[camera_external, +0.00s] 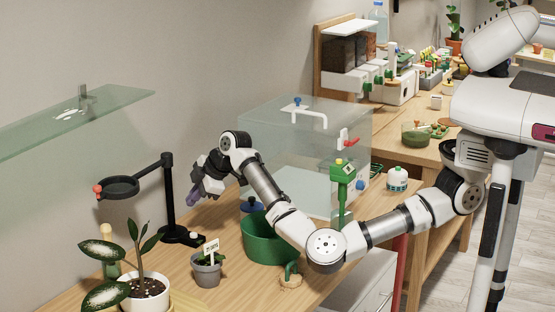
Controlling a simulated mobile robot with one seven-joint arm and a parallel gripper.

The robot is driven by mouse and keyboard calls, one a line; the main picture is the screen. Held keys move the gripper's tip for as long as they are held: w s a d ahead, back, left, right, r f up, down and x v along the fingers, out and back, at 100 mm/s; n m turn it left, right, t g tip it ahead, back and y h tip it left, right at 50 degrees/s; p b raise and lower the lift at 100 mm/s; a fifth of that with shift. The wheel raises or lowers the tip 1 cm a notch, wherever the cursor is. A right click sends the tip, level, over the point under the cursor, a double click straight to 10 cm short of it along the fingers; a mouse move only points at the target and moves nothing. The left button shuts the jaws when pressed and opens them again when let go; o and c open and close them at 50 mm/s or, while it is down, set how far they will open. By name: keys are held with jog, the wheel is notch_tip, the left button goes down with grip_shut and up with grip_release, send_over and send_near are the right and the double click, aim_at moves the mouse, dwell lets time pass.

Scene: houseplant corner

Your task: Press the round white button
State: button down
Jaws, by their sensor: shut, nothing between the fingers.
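A small round white button (195,236) shows on the black base (178,238) of a stand on the wooden table. The stand's upright post carries a black ring (119,187) with a red knob at its left end. My gripper (194,199) is above and behind the stand's base, to the right of the post, pointing down and left. It is shut and empty, and it is apart from the button. Its fingertips are small and dark here, partly blending with the wrist.
A clear box (352,130) stands behind my arm. A green tub (262,245), a grey pot with a label (206,272) and a leafy plant in a white pot (145,298) stand in front. A glass shelf (60,125) juts from the wall at left.

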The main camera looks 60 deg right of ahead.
jog(key=b, duration=0.3)
send_over(196, 234)
notch_tip(196, 234, down, 5)
jog(key=shift+f, duration=0.2)
jog(key=shift+f+b, duration=0.45)
jog(key=shift+f, duration=0.25)
jog(key=shift+f, duration=0.1)
dwell(1.0)
jog(key=shift+f, duration=0.35)
